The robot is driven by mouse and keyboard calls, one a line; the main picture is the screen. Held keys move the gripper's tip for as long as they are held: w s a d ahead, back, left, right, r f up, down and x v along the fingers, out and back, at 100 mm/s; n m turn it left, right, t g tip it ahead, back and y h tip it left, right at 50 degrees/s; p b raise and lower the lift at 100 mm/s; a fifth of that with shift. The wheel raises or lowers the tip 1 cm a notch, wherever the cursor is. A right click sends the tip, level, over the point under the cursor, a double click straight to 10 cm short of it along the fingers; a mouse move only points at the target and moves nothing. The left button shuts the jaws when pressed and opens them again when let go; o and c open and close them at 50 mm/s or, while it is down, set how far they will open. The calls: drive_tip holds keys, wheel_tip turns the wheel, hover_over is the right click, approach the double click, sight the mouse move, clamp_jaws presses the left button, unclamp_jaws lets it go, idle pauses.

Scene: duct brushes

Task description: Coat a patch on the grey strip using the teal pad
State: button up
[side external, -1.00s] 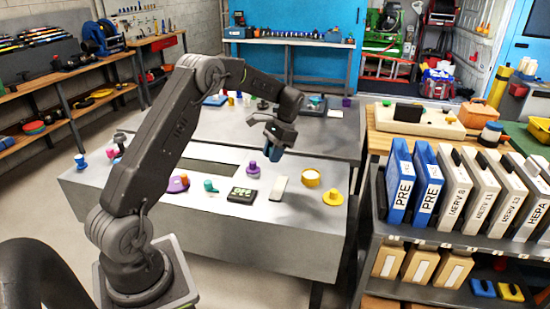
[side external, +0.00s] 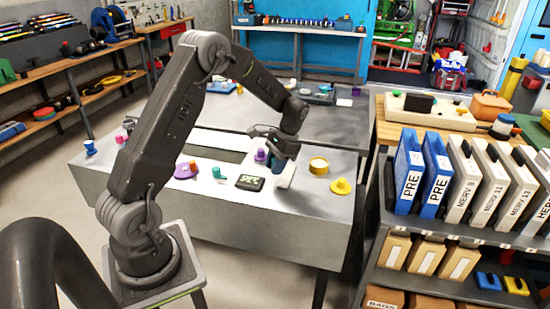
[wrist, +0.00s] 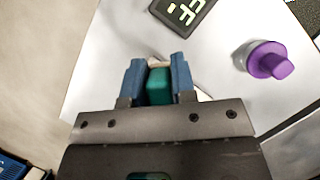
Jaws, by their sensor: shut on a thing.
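My gripper (side external: 281,166) is low over the table's front part, its blue fingers pointing down. In the wrist view, my gripper (wrist: 157,72) is shut on the teal pad (wrist: 159,88), which sits between the two blue fingers. A small pale bit shows just past the pad; I cannot tell what it belongs to.
A teal piece (side external: 219,173) is further left.

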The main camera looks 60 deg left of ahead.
sight(284, 186)
drive_tip(key=shift+f, duration=1.75)
drive_tip(key=shift+w+d+f, duration=0.2)
drive_tip(key=shift+w+d, duration=0.3)
drive_tip(key=shift+w, duration=0.05)
drive_tip(key=shift+w+d, duration=0.8)
drive_tip(key=shift+d, duration=0.05)
drive_tip(key=shift+s+a, duration=1.4)
drive_tip(key=shift+a, duration=0.05)
drive_tip(key=shift+d+r, duration=0.1)
drive_tip(key=shift+r, duration=3.95)
